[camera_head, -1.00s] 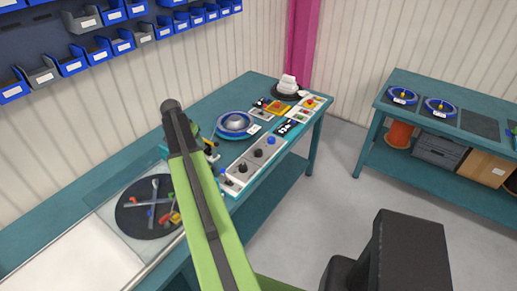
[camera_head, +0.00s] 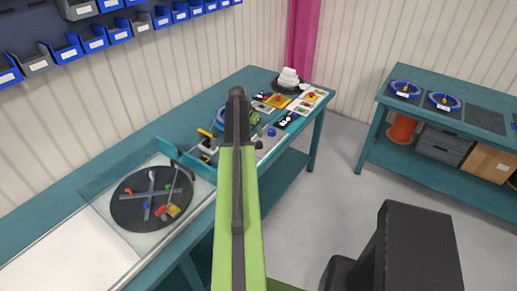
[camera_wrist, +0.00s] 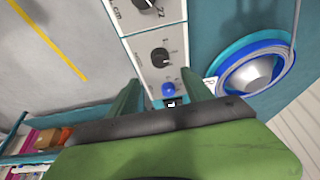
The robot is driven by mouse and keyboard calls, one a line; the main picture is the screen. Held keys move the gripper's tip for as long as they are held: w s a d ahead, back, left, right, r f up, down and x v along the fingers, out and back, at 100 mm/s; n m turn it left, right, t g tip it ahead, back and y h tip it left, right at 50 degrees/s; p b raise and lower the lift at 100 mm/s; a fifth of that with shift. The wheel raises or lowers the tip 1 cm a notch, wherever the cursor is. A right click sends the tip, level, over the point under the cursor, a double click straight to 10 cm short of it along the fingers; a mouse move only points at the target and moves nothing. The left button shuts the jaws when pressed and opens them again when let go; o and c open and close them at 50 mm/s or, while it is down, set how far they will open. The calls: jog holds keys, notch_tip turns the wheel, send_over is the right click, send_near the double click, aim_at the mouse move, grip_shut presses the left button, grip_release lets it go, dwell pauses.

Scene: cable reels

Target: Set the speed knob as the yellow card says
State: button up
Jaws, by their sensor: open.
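In the wrist view a pale control panel (camera_wrist: 172,20) has a black knob (camera_wrist: 160,55) with printed marks around it, a second black knob (camera_wrist: 143,4) at the top edge and a blue knob or button (camera_wrist: 168,89). My gripper (camera_wrist: 163,80) is open, its green fingers on either side of the panel's near end, with nothing seen between them but the panel. Contact cannot be told.
A blue reel (camera_wrist: 252,68) lies right of the panel in the wrist view. A black turntable (camera_head: 137,211) with coloured parts sits on the bench's left. Blue bins (camera_head: 94,40) hang on the wall. A second bench (camera_head: 455,125) stands right, with clear floor between.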

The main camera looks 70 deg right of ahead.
aim_at(259, 143)
jog(key=b+x, duration=0.8)
jog(key=x, duration=0.3)
jog(key=shift+b, duration=0.3)
jog(key=shift+c, duration=0.4)
grip_shut()
jog(key=shift+d, duration=0.2)
jog(key=shift+a, duration=0.2)
